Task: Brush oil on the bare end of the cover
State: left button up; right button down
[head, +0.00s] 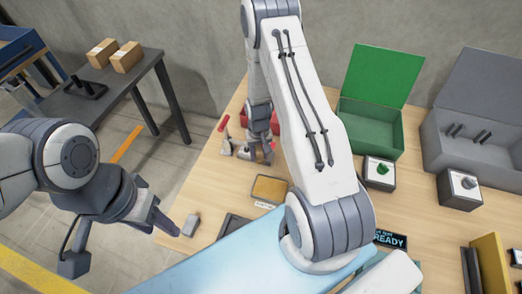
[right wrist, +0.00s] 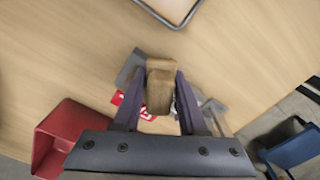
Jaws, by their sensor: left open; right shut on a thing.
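My right gripper (head: 262,148) is low over the far left part of the table. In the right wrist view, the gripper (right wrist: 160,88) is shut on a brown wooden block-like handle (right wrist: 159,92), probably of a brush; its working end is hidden. A shallow tray with an amber filling (head: 270,189), perhaps the oil, lies nearer than the right gripper; its edge shows in the wrist view (right wrist: 172,12). A long pale blue piece (head: 212,268), possibly the cover, lies at the front, partly hidden by my right arm. I cannot tell its bare end.
A small grey object (head: 191,224) and a dark tray (head: 233,228) lie near the left edge. Red tools (head: 226,136) and a red bin (right wrist: 62,130) are by the right gripper. Green (head: 373,135) and grey (head: 468,153) open boxes stand at the back right.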

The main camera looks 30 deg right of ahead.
aim_at(259, 149)
notch_tip(259, 149, up, 4)
jog(key=shift+p, duration=1)
jog(key=shift+r+p, duration=1.7)
jog(key=shift+r, duration=0.45)
